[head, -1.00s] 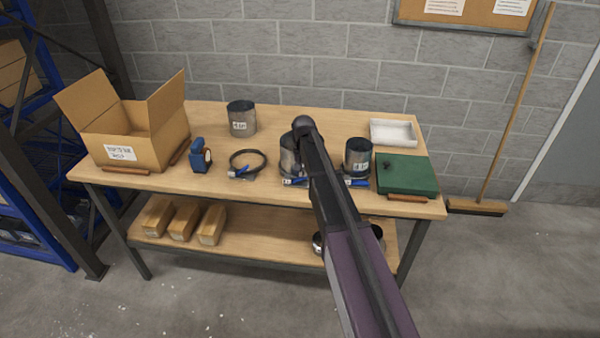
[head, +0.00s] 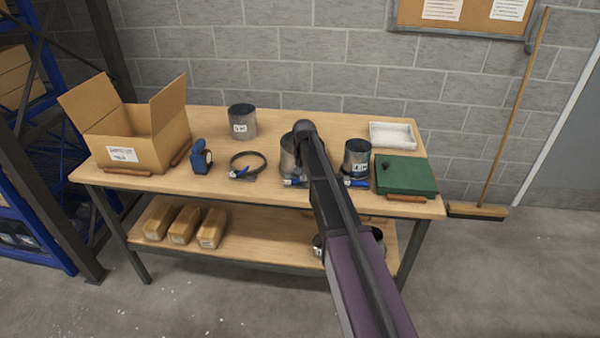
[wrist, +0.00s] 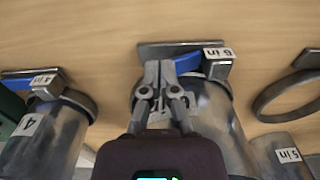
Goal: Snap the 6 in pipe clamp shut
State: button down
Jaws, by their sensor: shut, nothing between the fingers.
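The 6 in pipe clamp (wrist: 218,70) is in the middle of the wrist view, its band around a grey metal pipe (wrist: 222,125). It has a labelled block and a blue lever (wrist: 188,62). In the head view, the pipe (head: 289,155) and blue lever (head: 293,182) show partly behind my arm. My gripper (wrist: 160,68) is shut and empty, with its fingertips at the left end of the blue lever. I cannot tell whether they touch it or whether the clamp is latched. In the head view, my arm hides the gripper.
The 4 in pipe (head: 357,158) with its clamp stands close by, beside a green case (head: 405,174). A loose clamp ring (head: 248,165), the 5 in pipe (head: 242,122), a blue tape dispenser (head: 201,157) and an open box (head: 130,140) are farther left.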

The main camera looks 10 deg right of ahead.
jog(key=shift+w+f+b, duration=0.1)
jog(key=shift+f+b, duration=0.25)
jog(key=shift+b, duration=0.45)
jog(key=shift+w+r, duration=0.1)
jog(key=shift+w, duration=0.05)
jog(key=shift+r, duration=0.1)
dwell(0.4)
jog(key=shift+w+r+p, duration=0.1)
jog(key=shift+r+p, duration=0.25)
jog(key=shift+p, duration=0.25)
jog(key=shift+w+p, duration=0.3)
jog(key=shift+p, duration=0.9)
